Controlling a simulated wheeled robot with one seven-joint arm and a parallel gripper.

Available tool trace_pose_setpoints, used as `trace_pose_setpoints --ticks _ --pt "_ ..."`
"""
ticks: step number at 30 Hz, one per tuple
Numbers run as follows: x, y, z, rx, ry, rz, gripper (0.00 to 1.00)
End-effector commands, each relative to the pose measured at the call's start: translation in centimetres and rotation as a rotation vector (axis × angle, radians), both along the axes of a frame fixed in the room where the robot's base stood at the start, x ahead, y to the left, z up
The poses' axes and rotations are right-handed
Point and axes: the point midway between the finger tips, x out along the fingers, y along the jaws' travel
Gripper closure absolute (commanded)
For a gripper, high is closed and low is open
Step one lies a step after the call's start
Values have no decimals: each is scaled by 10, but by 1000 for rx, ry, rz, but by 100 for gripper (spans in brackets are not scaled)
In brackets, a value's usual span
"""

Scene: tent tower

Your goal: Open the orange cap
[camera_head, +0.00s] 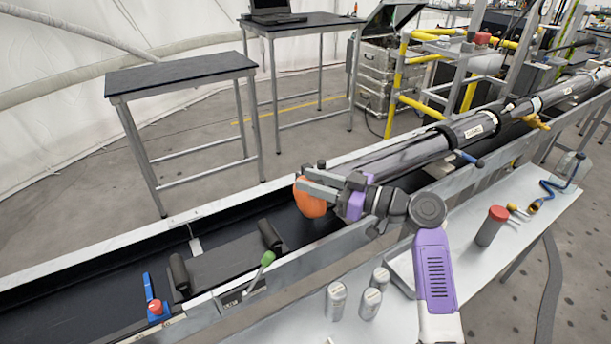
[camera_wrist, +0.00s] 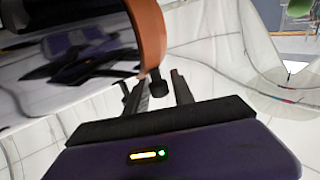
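The orange cap (camera_head: 311,201) sits on the near end of the long dark tube (camera_head: 400,155) in the head view. Its curved orange rim (camera_wrist: 150,30) shows at the top of the wrist view, beside a dark glossy surface. My gripper (camera_head: 304,184) is at the cap, its fingers crossing in front of the cap's upper part. In the wrist view my gripper's fingers (camera_wrist: 162,84) are a small distance apart, with a small black knob (camera_wrist: 156,88) by the cap's rim between them. Whether the fingers press on the knob is not clear.
The tube lies along a long metal trough (camera_head: 225,212). A black cradle (camera_head: 225,265), a green-topped lever (camera_head: 266,258) and a red button (camera_head: 155,307) are at lower left. Grey canisters (camera_head: 370,304) and a red-topped cylinder (camera_head: 490,227) stand on the side shelf (camera_head: 440,235).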

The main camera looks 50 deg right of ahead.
Motion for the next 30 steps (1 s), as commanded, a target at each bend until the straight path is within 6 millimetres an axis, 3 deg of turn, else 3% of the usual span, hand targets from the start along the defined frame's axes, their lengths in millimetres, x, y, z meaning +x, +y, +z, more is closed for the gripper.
trace_pose_setpoints --ticks 5,13,14,18,30 --pt "13 4 1 0 0 0 70" --pt "14 5 0 0 0 0 70" --pt "14 5 0 0 0 0 72" --pt "14 5 0 0 0 0 100" --pt "14 4 0 0 0 -1 100"
